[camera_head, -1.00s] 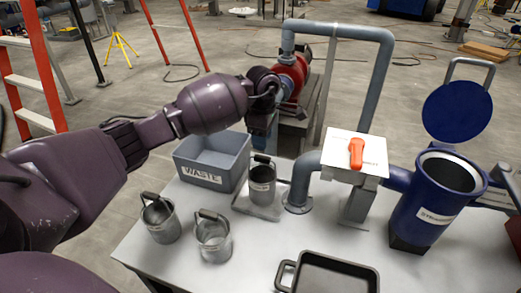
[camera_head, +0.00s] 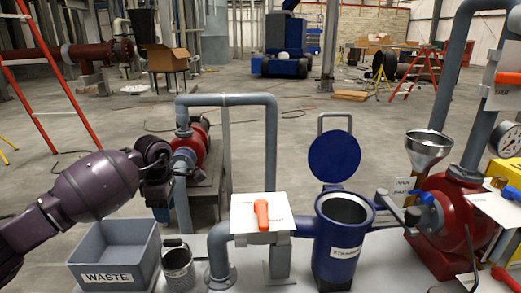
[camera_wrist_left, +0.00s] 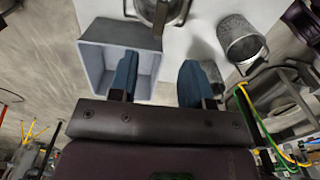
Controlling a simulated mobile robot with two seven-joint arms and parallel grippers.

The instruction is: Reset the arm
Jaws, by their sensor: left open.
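My left arm comes in from the left in the head view, with its gripper (camera_head: 161,207) hanging past the far right corner of the grey WASTE bin (camera_head: 112,278). In the left wrist view the two blue fingers (camera_wrist_left: 158,82) stand apart with nothing between them. The bin (camera_wrist_left: 92,62) shows there behind the left finger. A metal basket with a dark handle (camera_head: 177,262) stands just right of the bin. My right gripper is not in view.
The blue strainer (camera_head: 335,245) has its round lid (camera_head: 334,157) up. An orange valve handle (camera_head: 262,214) sits on a white plate left of it. A red pump (camera_head: 445,215) and a funnel (camera_head: 429,147) stand right.

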